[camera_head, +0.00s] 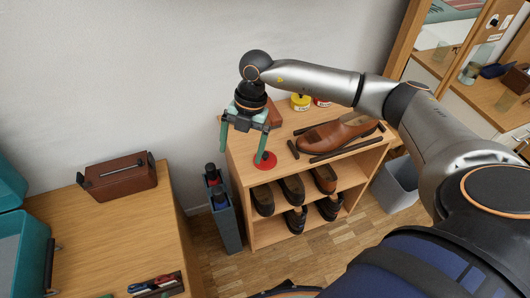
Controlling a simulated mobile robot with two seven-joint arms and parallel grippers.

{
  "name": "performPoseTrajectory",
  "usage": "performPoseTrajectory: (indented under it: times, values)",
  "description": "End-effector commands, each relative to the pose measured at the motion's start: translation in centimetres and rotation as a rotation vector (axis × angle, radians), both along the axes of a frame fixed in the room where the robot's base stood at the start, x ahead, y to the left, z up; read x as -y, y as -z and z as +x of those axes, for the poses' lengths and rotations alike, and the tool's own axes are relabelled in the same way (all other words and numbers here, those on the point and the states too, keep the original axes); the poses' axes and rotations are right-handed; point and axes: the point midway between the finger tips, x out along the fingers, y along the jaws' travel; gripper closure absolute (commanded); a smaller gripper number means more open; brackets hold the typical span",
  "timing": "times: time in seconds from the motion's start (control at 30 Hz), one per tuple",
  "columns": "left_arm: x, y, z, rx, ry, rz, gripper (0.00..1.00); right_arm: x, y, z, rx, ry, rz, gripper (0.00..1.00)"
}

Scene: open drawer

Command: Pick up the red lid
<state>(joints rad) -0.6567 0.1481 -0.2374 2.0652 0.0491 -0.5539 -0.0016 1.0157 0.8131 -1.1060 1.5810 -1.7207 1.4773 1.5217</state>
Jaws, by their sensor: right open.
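A flat round red lid (270,163) lies on the top of the wooden shoe cabinet, near its front left corner. My right gripper (241,154) points down above that corner with its two green fingers spread apart and nothing visible between them. Its right finger overlaps the lid in the picture and hides part of it; I cannot tell whether they touch. The left finger hangs beyond the cabinet's left edge. My left gripper is not in view.
A grey bin (225,215) stands left, a wooden table (110,225) with a brown box (118,177) further left.

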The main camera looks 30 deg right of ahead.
Motion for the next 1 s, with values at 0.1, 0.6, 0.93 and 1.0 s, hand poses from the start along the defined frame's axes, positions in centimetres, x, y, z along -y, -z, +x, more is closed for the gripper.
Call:
performPoseTrajectory:
  times: [0.1, 0.6, 0.93, 1.0]
  values:
    - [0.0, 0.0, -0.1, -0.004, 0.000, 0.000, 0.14, 5.3, -1.8, 1.4, 0.010, 0.104, -0.179, 0.00]
    - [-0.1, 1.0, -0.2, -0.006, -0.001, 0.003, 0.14, 7.7, 3.8, 1.7, 0.008, 0.159, -0.261, 0.00]
    - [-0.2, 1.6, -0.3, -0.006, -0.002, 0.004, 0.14, 8.0, 7.2, 1.7, 0.008, 0.158, -0.261, 0.00]
    - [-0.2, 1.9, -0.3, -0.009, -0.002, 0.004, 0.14, 8.1, 8.3, 1.6, 0.008, 0.158, -0.261, 0.00]
